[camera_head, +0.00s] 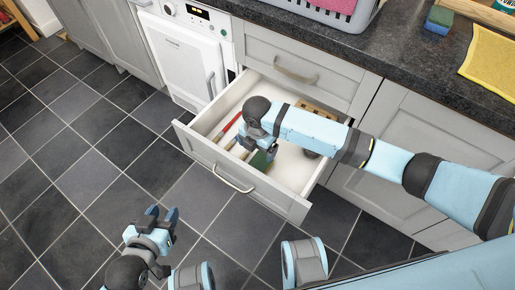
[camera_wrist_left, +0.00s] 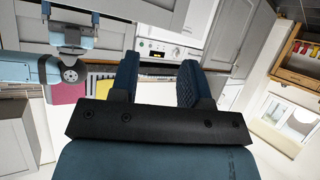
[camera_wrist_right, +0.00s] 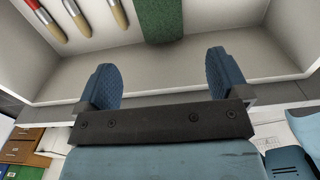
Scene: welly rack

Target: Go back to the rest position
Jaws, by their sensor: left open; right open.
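My left gripper (camera_head: 162,213) is low over the tiled floor at the bottom of the head view. Its jaws are apart and empty, as its wrist view (camera_wrist_left: 157,78) also shows. My right gripper (camera_head: 256,146) is over or inside the open drawer (camera_head: 237,168); its height above the drawer floor is hard to tell. In the right wrist view its jaws (camera_wrist_right: 162,72) are apart with nothing between them. Beyond them lie several brush-like tools (camera_wrist_right: 77,18), one with a red part, and a green strip (camera_wrist_right: 160,20).
The drawer's front and side walls surround my right gripper. The dark countertop (camera_head: 400,62) above holds a grey basket (camera_head: 335,12), a green-and-blue sponge (camera_head: 439,19) and a yellow cloth (camera_head: 490,62). A white appliance (camera_head: 185,62) stands left of the drawer. The floor (camera_head: 80,150) at left is clear.

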